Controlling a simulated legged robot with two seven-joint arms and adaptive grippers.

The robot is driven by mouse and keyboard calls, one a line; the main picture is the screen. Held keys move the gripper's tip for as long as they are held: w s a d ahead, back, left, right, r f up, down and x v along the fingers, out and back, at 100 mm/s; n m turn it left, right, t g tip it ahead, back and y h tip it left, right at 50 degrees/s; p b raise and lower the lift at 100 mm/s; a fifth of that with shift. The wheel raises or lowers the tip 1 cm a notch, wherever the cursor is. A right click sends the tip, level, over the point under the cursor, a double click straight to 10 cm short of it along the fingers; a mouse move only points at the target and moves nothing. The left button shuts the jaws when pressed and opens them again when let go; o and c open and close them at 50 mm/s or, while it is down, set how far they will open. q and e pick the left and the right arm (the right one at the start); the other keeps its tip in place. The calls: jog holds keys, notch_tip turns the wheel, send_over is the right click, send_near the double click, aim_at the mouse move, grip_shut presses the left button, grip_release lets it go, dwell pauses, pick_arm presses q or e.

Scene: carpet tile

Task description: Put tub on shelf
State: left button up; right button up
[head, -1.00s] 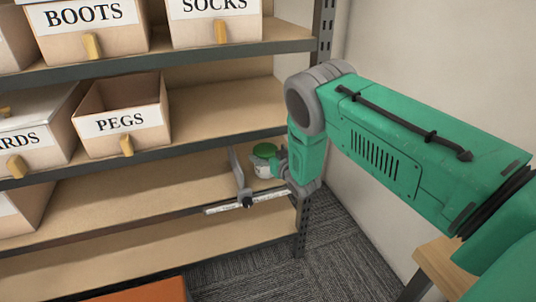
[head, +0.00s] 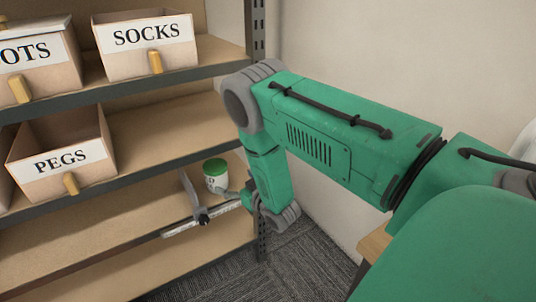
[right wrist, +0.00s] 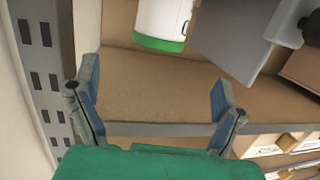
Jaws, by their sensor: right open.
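The tub (head: 216,178) is white with a green lid. It stands upright on a lower shelf board at its right end, just right of a grey upright divider. In the right wrist view the tub (right wrist: 163,20) shows upside down at the top edge, beyond the fingertips. My right gripper (head: 241,195) is at the shelf's front, just in front of and to the right of the tub. In the right wrist view its blue-padded fingers (right wrist: 155,85) are wide apart with nothing between them. My left gripper is not in view.
The grey divider (head: 189,194) has a clamp and a pale rail (head: 200,219) along the shelf front. A PEGS bin (head: 62,165) and SOCKS bin (head: 147,45) stand on boards above. A metal upright (right wrist: 45,80) is close beside the gripper.

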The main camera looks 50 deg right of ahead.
jog(key=s+a+f+g, duration=0.4)
jog(key=s+f, duration=0.1)
jog(key=s, duration=0.4)
jog(key=s+a+f+g, duration=0.5)
jog(key=s, duration=0.3)
jog(key=s+a+g, duration=0.2)
jog(key=s+g, duration=0.1)
jog(key=s, duration=0.7)
jog(key=s+a+r+n+g+y, duration=0.1)
jog(key=s+a+g, duration=0.1)
jog(key=s, duration=0.8)
jog(key=shift+a+r+g, duration=0.2)
jog(key=shift+a+g, duration=0.15)
jog(key=shift+g, duration=0.45)
jog(key=shift+w, duration=0.1)
notch_tip(320, 180, up, 8)
jog(key=p, duration=0.8)
jog(key=shift+f, duration=0.15)
jog(key=shift+w, duration=0.1)
